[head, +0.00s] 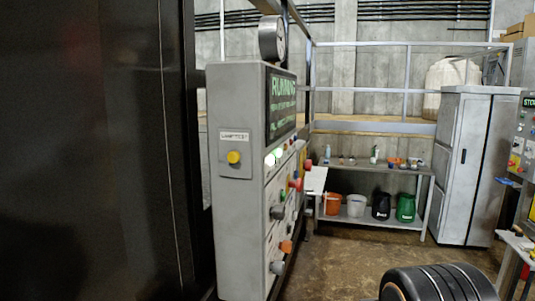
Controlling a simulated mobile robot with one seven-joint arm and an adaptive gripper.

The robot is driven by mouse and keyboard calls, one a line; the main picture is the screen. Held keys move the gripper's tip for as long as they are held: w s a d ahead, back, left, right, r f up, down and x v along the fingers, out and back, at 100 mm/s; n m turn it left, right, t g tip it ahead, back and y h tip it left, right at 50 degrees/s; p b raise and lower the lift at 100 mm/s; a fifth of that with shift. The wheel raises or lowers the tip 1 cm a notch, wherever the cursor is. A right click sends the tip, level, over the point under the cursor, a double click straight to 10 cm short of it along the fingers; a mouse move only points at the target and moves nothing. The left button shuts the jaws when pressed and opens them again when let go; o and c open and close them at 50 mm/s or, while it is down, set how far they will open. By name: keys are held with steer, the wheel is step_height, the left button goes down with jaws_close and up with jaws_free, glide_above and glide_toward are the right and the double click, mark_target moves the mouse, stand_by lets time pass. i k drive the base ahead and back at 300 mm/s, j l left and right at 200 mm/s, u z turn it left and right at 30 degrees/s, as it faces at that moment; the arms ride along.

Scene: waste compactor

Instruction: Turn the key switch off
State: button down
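A grey control cabinet (233,190) stands left of centre. Its front face is seen at a steep angle, with a lit screen (283,100) showing green text that begins "RUNNING". A yellow button (234,157) sits on the cabinet's near side under a label. My gripper is not in view; a dark, rounded part at bottom right seems to be my arm.
A large dark panel (90,150) fills the left. A shelf (370,168) with buckets stands behind, beside a tall grey locker (470,165). Another control panel (524,150) is at the right edge. Brown floor (340,265) is open right of the cabinet.

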mark_target(279, 212)
steer(key=l+u, duration=0.3)
steer(key=l, duration=0.25)
steer(key=l+u, duration=0.3)
steer(key=l, duration=0.25)
steer(key=k+l+u, duration=0.15)
steer(key=l+u, duration=0.15)
steer(key=l, duration=0.2)
